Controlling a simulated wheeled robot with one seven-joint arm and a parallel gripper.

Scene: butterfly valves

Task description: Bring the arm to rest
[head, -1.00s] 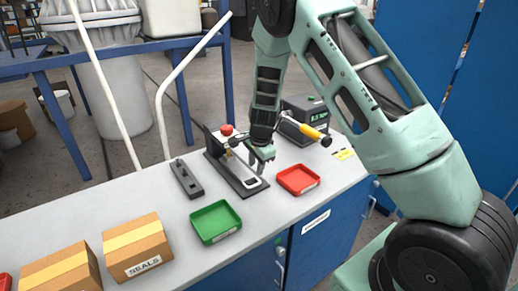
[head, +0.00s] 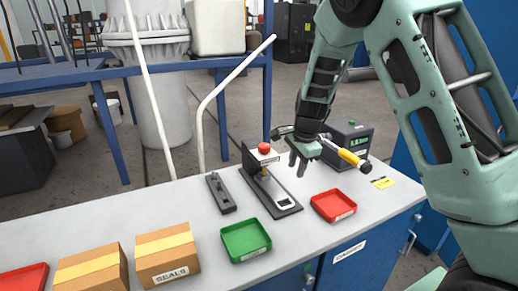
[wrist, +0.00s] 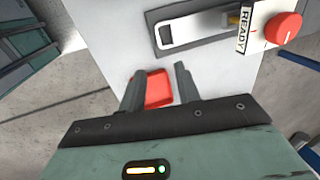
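My gripper (head: 303,156) hangs above the bench, behind the red tray and to the right of the test stand. Its two fingers are apart with nothing between them; they also show spread in the wrist view (wrist: 157,76). The test stand (head: 284,206) has a dark base plate, a post and a red knob (head: 264,148). In the wrist view a READY label (wrist: 244,30) shows on it. The red tray (head: 334,204) looks empty and shows partly behind my fingers in the wrist view (wrist: 154,90).
A yellow-handled tool (head: 348,156) shows right beside my gripper, before a dark display box (head: 357,138). A green tray (head: 246,240), a dark bar-shaped item (head: 220,192) and cardboard boxes (head: 166,254) stand leftward. A white bent pipe (head: 201,120) rises behind the bench (head: 130,215).

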